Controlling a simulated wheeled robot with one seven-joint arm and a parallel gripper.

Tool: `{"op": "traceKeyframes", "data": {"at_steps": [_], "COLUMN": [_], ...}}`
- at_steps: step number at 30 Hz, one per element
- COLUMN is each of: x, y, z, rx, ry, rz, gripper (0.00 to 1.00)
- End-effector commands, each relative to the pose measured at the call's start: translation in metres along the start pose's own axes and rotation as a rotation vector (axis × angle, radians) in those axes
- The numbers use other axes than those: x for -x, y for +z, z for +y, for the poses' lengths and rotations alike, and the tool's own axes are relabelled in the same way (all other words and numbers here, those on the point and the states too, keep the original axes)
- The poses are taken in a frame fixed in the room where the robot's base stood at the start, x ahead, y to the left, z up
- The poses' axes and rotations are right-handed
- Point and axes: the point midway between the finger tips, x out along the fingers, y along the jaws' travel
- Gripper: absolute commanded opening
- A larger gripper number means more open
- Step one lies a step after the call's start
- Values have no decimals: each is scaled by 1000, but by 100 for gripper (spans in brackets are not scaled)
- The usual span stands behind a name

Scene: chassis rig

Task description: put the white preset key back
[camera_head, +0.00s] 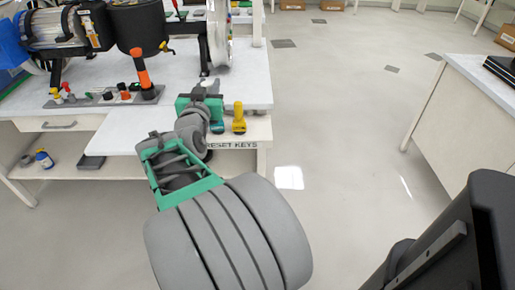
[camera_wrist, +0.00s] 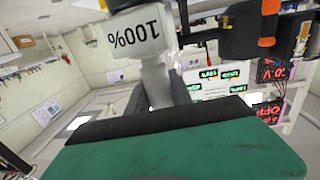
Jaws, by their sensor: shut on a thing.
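The white preset key (camera_wrist: 138,32) fills the top middle of the wrist view, its "100%" marking upside down. My gripper (camera_wrist: 160,90) is shut on its pale stem. In the head view my gripper (camera_head: 207,90) is above the bench's front edge, with a small white part of the key (camera_head: 208,82) showing at its tip. The preset keys rack, labelled "PRESET KEYS" (camera_head: 232,146), is on the bench front below my gripper. A yellow key (camera_head: 239,118) and a teal key (camera_head: 217,126) stand there. My arm hides the rack's left part.
A grey tool strip (camera_head: 125,98) with several small tools and an orange-handled tool (camera_head: 141,68) lies left on the bench (camera_head: 185,72). A motor-like machine (camera_head: 57,28) and a dark cylinder (camera_head: 138,25) stand behind. The floor (camera_head: 335,110) to the right is clear.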

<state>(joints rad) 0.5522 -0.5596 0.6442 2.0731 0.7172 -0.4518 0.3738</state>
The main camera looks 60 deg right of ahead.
Motion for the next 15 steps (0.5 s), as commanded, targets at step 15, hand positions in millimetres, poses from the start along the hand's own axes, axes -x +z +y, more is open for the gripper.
{"op": "traceKeyframes", "data": {"at_steps": [15], "x": [-71], "y": [39], "z": [106], "rx": [-1], "ry": [187], "rz": [-2], "gripper": [0]}}
